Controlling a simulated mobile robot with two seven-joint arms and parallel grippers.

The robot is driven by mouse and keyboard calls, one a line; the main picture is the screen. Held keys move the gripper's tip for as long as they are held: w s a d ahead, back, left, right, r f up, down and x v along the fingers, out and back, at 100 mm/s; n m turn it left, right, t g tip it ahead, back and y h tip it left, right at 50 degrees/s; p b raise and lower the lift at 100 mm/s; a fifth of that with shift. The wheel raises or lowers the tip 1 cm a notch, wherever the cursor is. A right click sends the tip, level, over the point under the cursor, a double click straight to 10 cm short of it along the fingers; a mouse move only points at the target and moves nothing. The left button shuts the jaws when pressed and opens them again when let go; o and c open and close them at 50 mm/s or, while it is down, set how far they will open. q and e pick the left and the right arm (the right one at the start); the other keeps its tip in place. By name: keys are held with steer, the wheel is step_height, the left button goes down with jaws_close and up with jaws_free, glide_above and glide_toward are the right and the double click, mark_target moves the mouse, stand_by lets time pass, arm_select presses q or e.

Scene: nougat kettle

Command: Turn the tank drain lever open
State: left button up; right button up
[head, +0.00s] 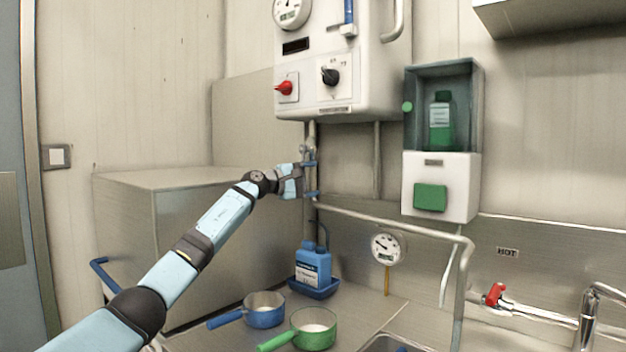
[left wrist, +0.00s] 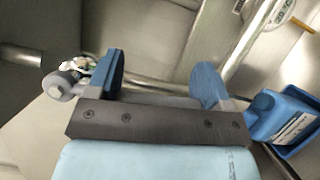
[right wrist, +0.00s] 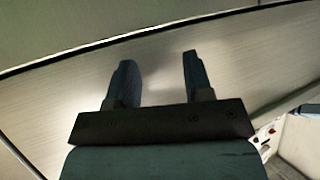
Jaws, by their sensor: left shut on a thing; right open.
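The white tank (head: 345,60) hangs on the back wall. Below it, the drain valve (head: 308,150) sits on a thin vertical pipe; it also shows at the left of the left wrist view (left wrist: 60,84). My left gripper (head: 312,179) is just under the valve, its blue fingers one above the other at the pipe. It is shut on the drain lever, with the fingers still well apart; the lever itself is small and mostly hidden. My right gripper (right wrist: 155,80) is open and empty before a plain grey surface, and is outside the head view.
A blue jug (head: 313,262) in a blue tray stands below the left gripper. A blue pan (head: 264,310) and a green pan (head: 314,328) are on the counter. A bent rail (head: 400,227) and a dial gauge (head: 386,248) are to the right. A steel box (head: 170,215) stands left.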

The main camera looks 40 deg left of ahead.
arm_select(q)
steer(key=shift+a, duration=0.1)
stand_by(0.3)
steer(key=o, duration=1.3)
steer(key=v, duration=1.3)
steer(key=shift+s+a+b, duration=0.15)
steer(key=shift+s+b, duration=0.2)
